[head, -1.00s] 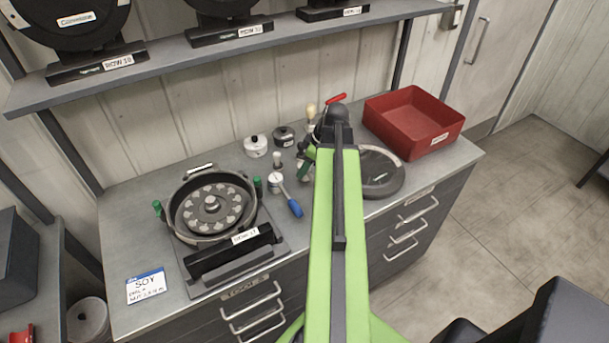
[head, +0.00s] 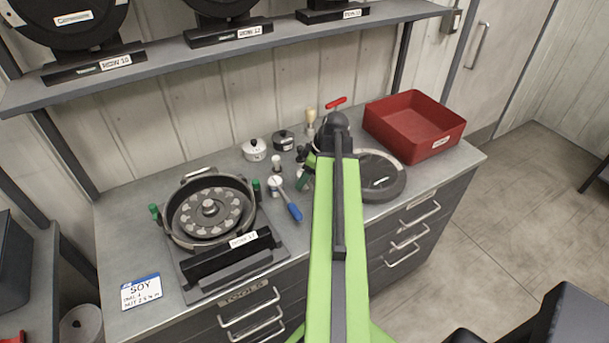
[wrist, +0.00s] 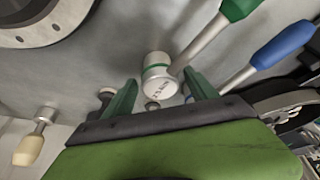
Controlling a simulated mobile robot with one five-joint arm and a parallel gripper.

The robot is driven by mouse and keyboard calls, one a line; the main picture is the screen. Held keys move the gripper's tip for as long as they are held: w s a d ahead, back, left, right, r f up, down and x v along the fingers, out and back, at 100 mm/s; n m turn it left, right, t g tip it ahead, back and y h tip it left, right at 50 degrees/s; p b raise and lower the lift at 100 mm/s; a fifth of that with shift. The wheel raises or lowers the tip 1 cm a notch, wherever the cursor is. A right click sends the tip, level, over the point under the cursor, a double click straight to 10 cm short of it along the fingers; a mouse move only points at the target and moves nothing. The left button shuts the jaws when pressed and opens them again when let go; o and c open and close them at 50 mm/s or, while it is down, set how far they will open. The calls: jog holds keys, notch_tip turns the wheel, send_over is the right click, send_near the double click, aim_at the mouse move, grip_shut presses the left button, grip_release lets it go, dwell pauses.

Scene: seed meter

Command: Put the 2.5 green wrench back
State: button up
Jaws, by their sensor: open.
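The green wrench shows in the wrist view, with a green handle (wrist: 240,8) at the top edge and a pale round head (wrist: 158,76) with a green band and a label that seems to read 2.5. My gripper (wrist: 163,82) is open, its two dark green fingers on either side of that head in the picture. I cannot tell if they touch it. In the head view my arm hides most of the wrench and gripper. A blue-handled wrench (head: 292,208) lies to the left of my arm and also shows in the wrist view (wrist: 283,45).
The seed meter (head: 178,229) stands left on the bench. A round grey dish (head: 393,187) and a red bin (head: 440,149) are on the right. Small pots (head: 254,150), a yellow-handled tool (head: 311,114) and a red-handled tool (head: 337,101) stand near the wall. The front left holds a SOY card (head: 141,291).

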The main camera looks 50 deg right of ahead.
jog(key=p+v, duration=1.1)
jog(key=v, duration=0.1)
jog(key=shift+d+r, duration=0.1)
